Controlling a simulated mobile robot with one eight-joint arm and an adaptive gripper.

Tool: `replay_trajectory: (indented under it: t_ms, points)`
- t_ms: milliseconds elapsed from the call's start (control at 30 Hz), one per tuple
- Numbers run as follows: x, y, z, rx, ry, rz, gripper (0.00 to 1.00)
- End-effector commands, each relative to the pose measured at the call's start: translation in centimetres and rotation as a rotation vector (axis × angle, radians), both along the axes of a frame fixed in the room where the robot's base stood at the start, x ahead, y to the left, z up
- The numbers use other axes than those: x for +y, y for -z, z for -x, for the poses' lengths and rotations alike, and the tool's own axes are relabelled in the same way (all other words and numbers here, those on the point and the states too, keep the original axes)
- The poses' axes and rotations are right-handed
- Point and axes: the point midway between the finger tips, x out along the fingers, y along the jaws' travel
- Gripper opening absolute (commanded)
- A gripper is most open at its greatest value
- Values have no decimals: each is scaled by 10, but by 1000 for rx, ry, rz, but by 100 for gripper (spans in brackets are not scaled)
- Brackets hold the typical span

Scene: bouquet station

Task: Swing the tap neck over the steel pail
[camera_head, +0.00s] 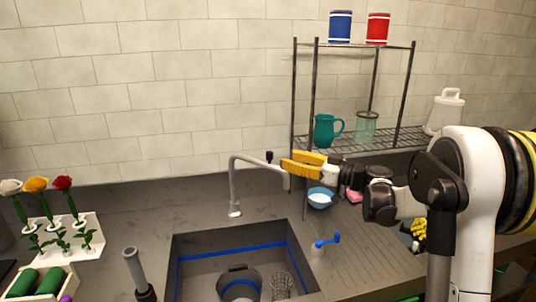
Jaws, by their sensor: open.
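The tap neck (233,182) is a grey metal pipe that rises behind the sink, bends over and runs to the right. Its far end hangs down just beside my gripper (283,164). My gripper has yellow fingers, is open, and points left at the neck's outer end. I cannot tell whether the fingers touch the neck. The steel pail (239,287) stands in the sink, lower left of the neck's end, partly cut off by the picture's lower edge.
The sink (182,240) has a blue line inside and also holds a clear wire or glass cup (281,286). A white-blue bowl (319,198) sits below my gripper. A metal rack (294,110) stands behind. Flowers in a white holder (88,246) are at left.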

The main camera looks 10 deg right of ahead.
Motion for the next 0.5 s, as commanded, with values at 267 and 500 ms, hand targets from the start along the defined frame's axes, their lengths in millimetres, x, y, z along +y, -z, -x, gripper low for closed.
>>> replay_trajectory:
  t_ms: [267,500]
  points:
    - [40,2,-38,1,-2,0,43]
    - [54,1,-53,3,0,0,43]
